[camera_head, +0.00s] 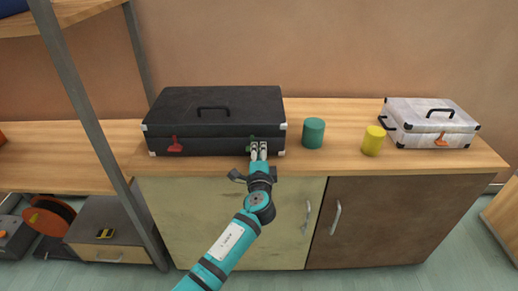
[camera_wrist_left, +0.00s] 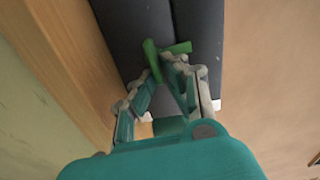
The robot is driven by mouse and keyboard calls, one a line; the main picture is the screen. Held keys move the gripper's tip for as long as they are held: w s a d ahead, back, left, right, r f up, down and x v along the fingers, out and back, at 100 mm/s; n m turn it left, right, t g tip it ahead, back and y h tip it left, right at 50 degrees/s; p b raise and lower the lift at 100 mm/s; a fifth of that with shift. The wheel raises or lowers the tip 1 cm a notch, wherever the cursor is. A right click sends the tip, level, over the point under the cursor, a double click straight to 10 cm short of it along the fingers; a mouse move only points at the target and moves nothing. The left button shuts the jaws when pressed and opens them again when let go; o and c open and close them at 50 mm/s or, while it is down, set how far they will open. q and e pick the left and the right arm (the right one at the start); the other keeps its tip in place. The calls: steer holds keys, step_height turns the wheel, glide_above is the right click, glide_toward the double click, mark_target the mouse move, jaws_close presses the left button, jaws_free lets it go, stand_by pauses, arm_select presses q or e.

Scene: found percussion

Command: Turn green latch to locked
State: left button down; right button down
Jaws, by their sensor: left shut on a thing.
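A green latch sits on the front of a closed black case (camera_head: 195,110), near its right end. In the left wrist view the green latch (camera_wrist_left: 151,52) shows between the fingertips, and part of it sticks out past them. My left gripper (camera_head: 259,147) is shut on the green latch, and the fingers hide most of it in the head view. Its fingers also show in the left wrist view (camera_wrist_left: 164,64). A red latch (camera_head: 175,145) is on the left of the same case front. My right gripper is not in view.
The case stands on a wooden cabinet top (camera_head: 330,162). A teal cylinder (camera_head: 313,133) and a yellow cylinder (camera_head: 373,141) stand to its right. A white case (camera_head: 425,112) with an orange latch stands further right. A grey shelf post (camera_head: 95,125) rises at the left.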

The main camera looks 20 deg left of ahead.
arm_select(q)
steer(key=shift+d+f+m, duration=0.1)
steer(key=shift+f+m, duration=0.05)
steer(key=shift+m, duration=0.35)
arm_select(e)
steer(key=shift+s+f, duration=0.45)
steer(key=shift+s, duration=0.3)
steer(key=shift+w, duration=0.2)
arm_select(q)
steer(key=c, duration=1.4)
jaws_free()
steer(key=shift+c, duration=0.2)
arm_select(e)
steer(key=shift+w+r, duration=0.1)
arm_select(q)
steer(key=v, duration=1.2)
